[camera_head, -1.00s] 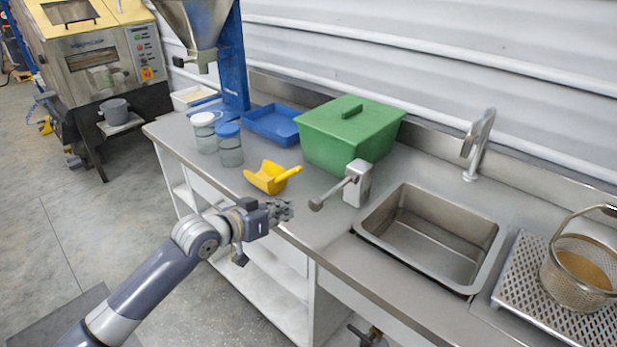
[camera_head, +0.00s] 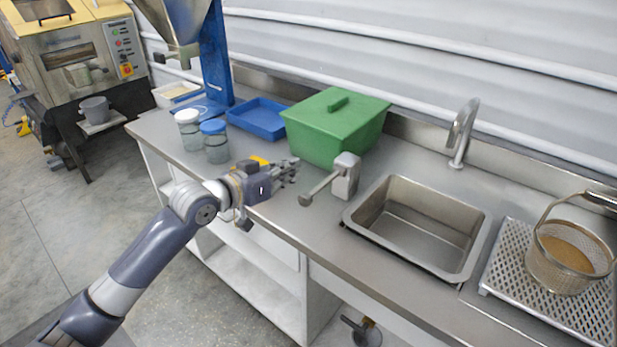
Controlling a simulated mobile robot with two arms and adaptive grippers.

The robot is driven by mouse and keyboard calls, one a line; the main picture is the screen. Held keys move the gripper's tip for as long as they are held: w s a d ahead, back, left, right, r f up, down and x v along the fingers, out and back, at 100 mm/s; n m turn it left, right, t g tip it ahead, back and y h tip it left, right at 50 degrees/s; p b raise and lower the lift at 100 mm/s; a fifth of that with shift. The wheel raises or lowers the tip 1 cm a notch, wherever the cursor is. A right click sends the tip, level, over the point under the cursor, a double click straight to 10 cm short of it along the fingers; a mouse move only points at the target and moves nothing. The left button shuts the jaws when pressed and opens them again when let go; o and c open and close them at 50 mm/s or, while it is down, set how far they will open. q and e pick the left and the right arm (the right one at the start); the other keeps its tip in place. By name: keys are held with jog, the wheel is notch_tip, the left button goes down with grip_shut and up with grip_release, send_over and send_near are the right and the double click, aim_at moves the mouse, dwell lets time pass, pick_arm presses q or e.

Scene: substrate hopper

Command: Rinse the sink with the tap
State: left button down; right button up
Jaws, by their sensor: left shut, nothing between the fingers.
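The steel sink (camera_head: 418,232) is set into the counter at the right of centre and looks empty. The tap (camera_head: 462,134) is a curved steel spout behind the sink, with no water visible from it. A grey block with a lever (camera_head: 344,178) stands on the counter left of the sink; the lever's knob points toward the front left. My left gripper (camera_head: 292,168) is shut and empty, above the counter just left of the lever block and partly in front of the yellow scoop (camera_head: 259,161). My right gripper is not in view.
A green lidded box (camera_head: 335,125) stands behind the lever block. A blue tray (camera_head: 257,118) and two jars (camera_head: 215,142) are farther left. A perforated drainboard (camera_head: 500,262) with a wire basket (camera_head: 570,262) lies right of the sink.

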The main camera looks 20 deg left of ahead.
aim_at(322, 185)
pick_arm(q)
jog(key=w+d+f+p, duration=0.1)
jog(key=w+d+f, duration=0.2)
jog(key=w+f, duration=0.1)
jog(key=shift+w+f, duration=0.4)
jog(key=shift+f, duration=0.25)
jog(key=shift+f, duration=0.1)
